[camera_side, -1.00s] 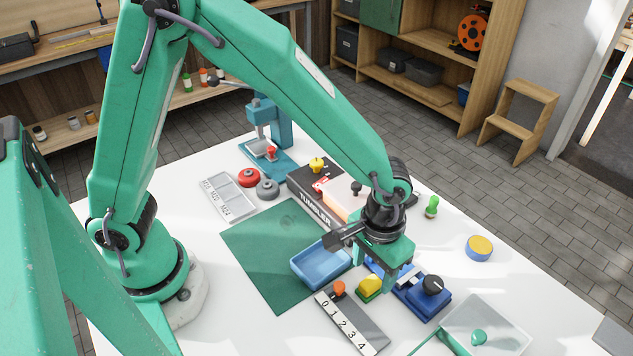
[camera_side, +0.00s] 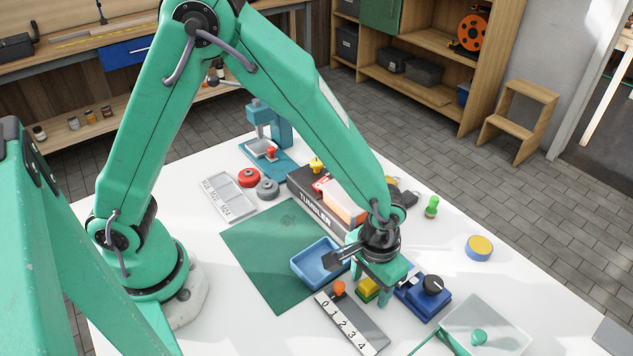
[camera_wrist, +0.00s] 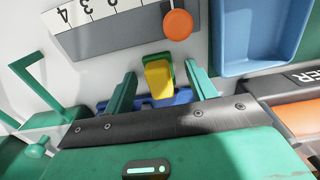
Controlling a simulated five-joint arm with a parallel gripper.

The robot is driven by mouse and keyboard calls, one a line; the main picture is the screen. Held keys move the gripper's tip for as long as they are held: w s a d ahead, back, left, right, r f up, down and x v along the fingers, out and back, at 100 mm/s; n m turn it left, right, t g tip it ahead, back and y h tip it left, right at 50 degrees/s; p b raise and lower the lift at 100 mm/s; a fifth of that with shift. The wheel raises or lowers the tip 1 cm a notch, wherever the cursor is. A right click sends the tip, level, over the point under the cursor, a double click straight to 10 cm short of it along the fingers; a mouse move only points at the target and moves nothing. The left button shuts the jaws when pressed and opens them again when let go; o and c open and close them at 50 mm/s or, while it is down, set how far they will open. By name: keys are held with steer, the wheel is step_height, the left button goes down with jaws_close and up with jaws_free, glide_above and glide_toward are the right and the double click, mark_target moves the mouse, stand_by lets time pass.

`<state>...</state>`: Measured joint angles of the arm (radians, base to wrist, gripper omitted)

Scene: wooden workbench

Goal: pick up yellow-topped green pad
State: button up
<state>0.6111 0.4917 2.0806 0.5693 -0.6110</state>
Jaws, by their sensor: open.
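The yellow-topped green pad (camera_side: 368,287) sits on the white table between the light blue tray and the dark blue device. In the wrist view the pad (camera_wrist: 158,78) shows its yellow top with a green edge behind it. My gripper (camera_side: 371,284) is low over the pad, pointing down, and its arm hides part of the scene behind. In the wrist view my gripper (camera_wrist: 160,90) is open, with one finger on each side of the pad. A gap shows between the pad and each finger. Nothing is held.
A light blue tray (camera_side: 306,274) stands left of the pad. A grey numbered slide with an orange knob (camera_side: 339,288) lies in front. A dark blue device with a black knob (camera_side: 432,285) is close at right. A clear box (camera_side: 505,337) stands at front right.

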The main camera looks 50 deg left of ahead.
mark_target(370, 285)
steer(key=shift+c, duration=0.5)
steer(key=c, duration=1)
steer(key=shift+r, duration=0.1)
steer(key=shift+r, duration=0.7)
steer(key=r, duration=0.3)
steer(key=shift+s+d, duration=0.2)
steer(key=shift+s, duration=0.1)
steer(key=s+d+r, duration=0.1)
steer(key=s+r, duration=0.1)
steer(key=s, duration=0.1)
steer(key=s+d+r, duration=0.2)
steer(key=s, duration=0.1)
steer(key=s+d+r, duration=0.1)
steer(key=s+r, duration=0.1)
steer(key=s, duration=0.2)
steer(key=shift+d+r, duration=0.2)
steer(key=shift+r, duration=0.05)
